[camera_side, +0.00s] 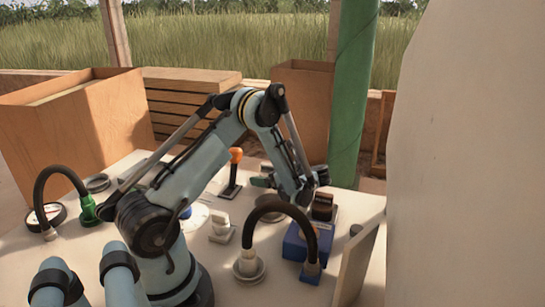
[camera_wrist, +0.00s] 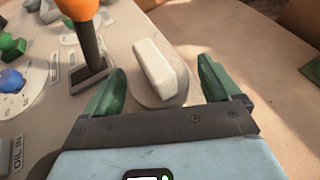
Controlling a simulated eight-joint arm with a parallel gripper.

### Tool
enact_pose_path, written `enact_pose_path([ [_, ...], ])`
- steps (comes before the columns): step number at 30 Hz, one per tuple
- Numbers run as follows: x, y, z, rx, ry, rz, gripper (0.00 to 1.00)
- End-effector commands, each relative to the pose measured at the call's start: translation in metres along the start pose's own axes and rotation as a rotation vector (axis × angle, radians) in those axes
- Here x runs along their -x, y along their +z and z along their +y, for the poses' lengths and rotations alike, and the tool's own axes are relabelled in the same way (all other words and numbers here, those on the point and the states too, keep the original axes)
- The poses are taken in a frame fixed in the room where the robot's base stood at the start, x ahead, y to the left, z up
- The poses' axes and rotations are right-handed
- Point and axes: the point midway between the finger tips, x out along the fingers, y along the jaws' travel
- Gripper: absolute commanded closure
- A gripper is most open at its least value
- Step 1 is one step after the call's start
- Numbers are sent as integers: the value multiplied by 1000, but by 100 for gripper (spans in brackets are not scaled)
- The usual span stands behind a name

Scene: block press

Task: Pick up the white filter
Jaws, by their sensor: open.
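The white filter is a pale upright block (camera_wrist: 153,62) in the wrist view, standing on a round light base (camera_wrist: 176,98) on the table. My gripper (camera_wrist: 160,80) is open, its two green fingers on either side of the block's near end, with space between each finger and the block. I cannot tell how high the fingers are above the table. In the side view my gripper (camera_side: 290,190) is at the right end of the arm, over the table; the block below it is hidden there. A similar white handle-like piece (camera_side: 221,227) stands nearer the arm's base.
An orange-knobbed lever (camera_wrist: 88,40) stands just left of the gripper. A blue knob (camera_wrist: 12,80) on a white dial is farther left. In the side view a blue box (camera_side: 306,242) with a black hose (camera_side: 262,205) stands in front. Bare table lies right of the filter.

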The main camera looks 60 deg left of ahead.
Motion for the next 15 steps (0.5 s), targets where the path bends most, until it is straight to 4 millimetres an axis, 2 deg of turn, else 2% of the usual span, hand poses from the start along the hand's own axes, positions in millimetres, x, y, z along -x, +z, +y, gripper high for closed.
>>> enact_pose_path([
  [5,0,0,0,0,0,0,12],
  [15,0,0,0,0,0,0,64],
])
